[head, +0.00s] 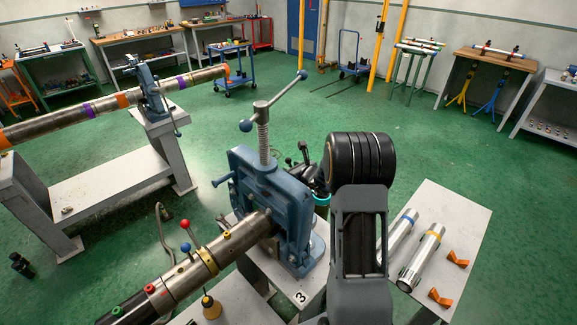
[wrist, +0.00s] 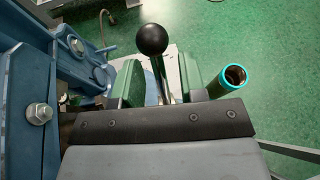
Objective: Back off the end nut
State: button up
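A blue pipe vise (head: 275,205) stands upright on a light stand and grips a steel pipe (head: 200,258). Its vertical screw has a ball-ended cross handle on top (head: 262,112). In the wrist view, the blue vise body shows a hex nut or bolt head (wrist: 39,114) at far left. I cannot tell whether it is the end nut. My gripper (wrist: 160,82) has two green fingers standing apart, with a black ball-topped lever (wrist: 152,40) between them. Gaps show on both sides of its shaft. In the head view the fingers are mostly hidden by my arm and the vise.
A hollow teal-rimmed tube (wrist: 235,75) stands just right of the fingers. Loose pipes (head: 423,255) and orange wedges (head: 440,298) lie on the right bench. Another vise (head: 150,90) holds a long pipe at left. Open green floor lies beyond.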

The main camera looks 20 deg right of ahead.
jog(key=shift+x, duration=1.5)
grip_shut()
